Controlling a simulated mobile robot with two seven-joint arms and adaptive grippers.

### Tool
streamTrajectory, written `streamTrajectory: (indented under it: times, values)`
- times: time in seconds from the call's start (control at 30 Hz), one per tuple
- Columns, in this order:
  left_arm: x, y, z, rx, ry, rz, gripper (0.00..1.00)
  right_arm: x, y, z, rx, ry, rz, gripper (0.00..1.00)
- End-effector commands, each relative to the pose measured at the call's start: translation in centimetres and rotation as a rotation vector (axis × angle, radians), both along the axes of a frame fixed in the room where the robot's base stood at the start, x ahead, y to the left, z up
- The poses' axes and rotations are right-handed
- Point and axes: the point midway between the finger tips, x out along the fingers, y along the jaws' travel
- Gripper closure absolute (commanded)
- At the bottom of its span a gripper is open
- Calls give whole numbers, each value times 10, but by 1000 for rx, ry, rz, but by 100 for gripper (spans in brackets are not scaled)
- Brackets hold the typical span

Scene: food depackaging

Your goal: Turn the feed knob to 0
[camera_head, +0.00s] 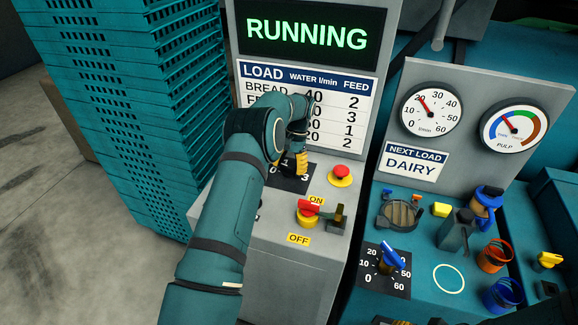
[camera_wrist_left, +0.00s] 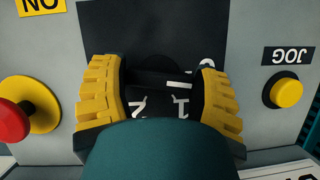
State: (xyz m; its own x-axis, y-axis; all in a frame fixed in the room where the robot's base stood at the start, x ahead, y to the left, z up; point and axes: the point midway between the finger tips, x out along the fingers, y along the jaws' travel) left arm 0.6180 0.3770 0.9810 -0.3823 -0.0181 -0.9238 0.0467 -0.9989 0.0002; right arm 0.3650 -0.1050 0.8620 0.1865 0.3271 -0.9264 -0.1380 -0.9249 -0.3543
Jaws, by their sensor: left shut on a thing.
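The feed knob (camera_wrist_left: 160,82) is black with a white pointer line, on a black dial plate (camera_head: 288,184) with white numerals on the grey panel. My left gripper (camera_head: 289,165) reaches down over it. In the left wrist view its yellow-padded fingers (camera_wrist_left: 160,95) stand either side of the knob, shut on it. The pointer line points to the right in that view, near the upside-down 1. A partly hidden numeral, perhaps 0, shows by the right finger. In the head view a 3 shows at the plate's right; the arm hides the knob.
A red stop button (camera_head: 341,172) and a red-handled ON/OFF switch (camera_head: 310,209) sit right of the dial. The screen (camera_head: 307,34) reads RUNNING; the NEXT LOAD card (camera_head: 413,163) reads DAIRY. A blue-knobbed dial (camera_head: 388,257) is at lower right. Teal crates (camera_head: 130,100) stand at left.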

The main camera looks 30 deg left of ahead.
Motion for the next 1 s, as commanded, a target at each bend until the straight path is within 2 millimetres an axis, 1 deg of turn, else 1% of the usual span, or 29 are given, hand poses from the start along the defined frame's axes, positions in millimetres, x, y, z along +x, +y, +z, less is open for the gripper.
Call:
streamTrajectory:
  times: [0.2, 0.4, 0.93, 0.97, 1.0]
  values:
    - [1, 1, 1, 1, -3, 121, 71, 0, 0, 1, 0, 0, 0, 53]
    - [0, 1, 1, 1, -3, 183, 71, 0, 0, 1, 0, 0, 0, 53]
    - [0, 1, 1, 1, -2, 205, 71, 0, 0, 1, 0, 0, 0, 53]
    - [0, 1, 1, 1, -2, 205, 30, 0, 0, 1, 0, 0, 0, 53]
    - [0, 1, 1, 1, -1, 205, 16, 0, 0, 1, 0, 0, 0, 53]
